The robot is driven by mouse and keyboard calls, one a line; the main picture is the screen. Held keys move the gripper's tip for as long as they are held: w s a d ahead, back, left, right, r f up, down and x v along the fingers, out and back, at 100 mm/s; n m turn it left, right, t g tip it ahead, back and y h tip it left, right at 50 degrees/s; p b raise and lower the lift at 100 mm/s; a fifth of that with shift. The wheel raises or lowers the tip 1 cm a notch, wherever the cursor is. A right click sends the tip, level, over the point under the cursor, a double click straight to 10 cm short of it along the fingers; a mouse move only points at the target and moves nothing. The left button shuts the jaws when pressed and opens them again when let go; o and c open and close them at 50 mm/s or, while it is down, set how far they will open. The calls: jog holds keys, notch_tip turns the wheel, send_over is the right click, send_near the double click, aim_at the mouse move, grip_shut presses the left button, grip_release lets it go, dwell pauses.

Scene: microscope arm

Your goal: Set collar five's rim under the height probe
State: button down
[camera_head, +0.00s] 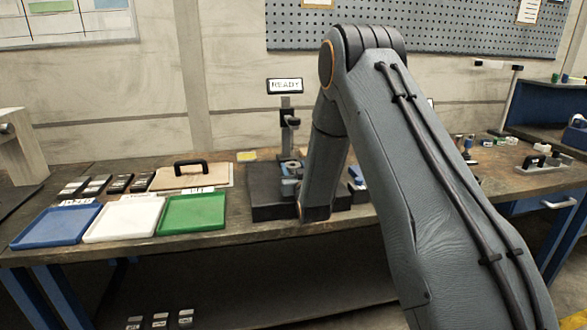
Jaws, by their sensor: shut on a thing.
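The height probe (289,122) stands on a post at the back of a dark block-like base (266,192), below a sign reading READY. A small grey ring-shaped collar (291,164) is under the probe, above the base. My gripper (289,184) reaches in from the right at the front of the collar and appears shut on it. My wrist and forearm hide the right part of the base and most of the gripper. The gap between rim and probe tip is too small to judge. No number on the collar can be read.
Blue (57,225), white (124,220) and green (192,214) trays lie along the bench's left front. Several small dark labelled pieces (97,184) and a board with a black handle (190,177) sit behind them. A handled plate (541,161) lies at the far right.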

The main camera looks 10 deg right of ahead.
jog(key=shift+r, duration=0.1)
jog(key=c, duration=1.4)
grip_release()
jog(key=shift+f, duration=0.25)
jog(key=o, duration=0.5)
jog(key=shift+r, duration=0.1)
jog(key=shift+s+r, duration=0.1)
jog(key=shift+r, duration=0.05)
jog(key=s+b, duration=0.1)
jog(key=s, duration=1.1)
jog(key=shift+b, duration=0.3)
